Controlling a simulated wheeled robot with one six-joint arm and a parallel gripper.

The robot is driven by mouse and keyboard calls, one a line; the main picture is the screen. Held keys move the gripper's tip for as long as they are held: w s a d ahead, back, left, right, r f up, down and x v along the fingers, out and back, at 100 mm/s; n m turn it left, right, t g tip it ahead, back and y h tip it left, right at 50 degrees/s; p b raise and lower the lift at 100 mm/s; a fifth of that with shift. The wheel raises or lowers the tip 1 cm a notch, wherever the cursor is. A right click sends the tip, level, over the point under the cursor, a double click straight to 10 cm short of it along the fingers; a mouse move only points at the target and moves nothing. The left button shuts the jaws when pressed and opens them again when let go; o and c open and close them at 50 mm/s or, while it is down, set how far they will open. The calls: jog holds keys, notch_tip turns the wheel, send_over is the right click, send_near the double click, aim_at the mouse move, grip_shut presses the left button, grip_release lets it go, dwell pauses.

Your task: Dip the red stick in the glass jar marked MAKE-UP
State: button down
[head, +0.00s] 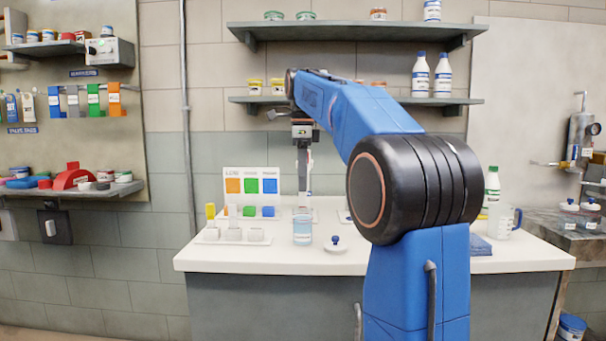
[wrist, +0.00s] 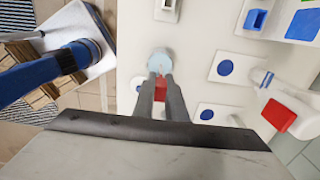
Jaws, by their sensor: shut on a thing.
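A glass jar (head: 302,230) with light blue liquid stands near the front edge of the white counter. No marking on it can be read. In the wrist view, a round pale blue shape, apparently the jar (wrist: 160,62), lies just beyond my fingertips. My gripper (head: 303,190) points down above the jar. In the wrist view, my gripper (wrist: 160,84) is shut on the red stick (wrist: 160,92), of which a short red part shows between the fingers. The stick cannot be made out in the head view. Whether its lower end is inside the jar cannot be told.
A blue-knobbed lid (head: 335,243) lies right of the jar. A white rack (head: 234,238) stands left of it, before a colour chart (head: 252,184). Shelves hang above the counter (head: 390,262).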

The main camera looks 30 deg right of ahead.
aim_at(303, 205)
jog(key=shift+f, duration=3.8)
jog(key=shift+r, duration=0.1)
jog(key=shift+r, duration=5.4)
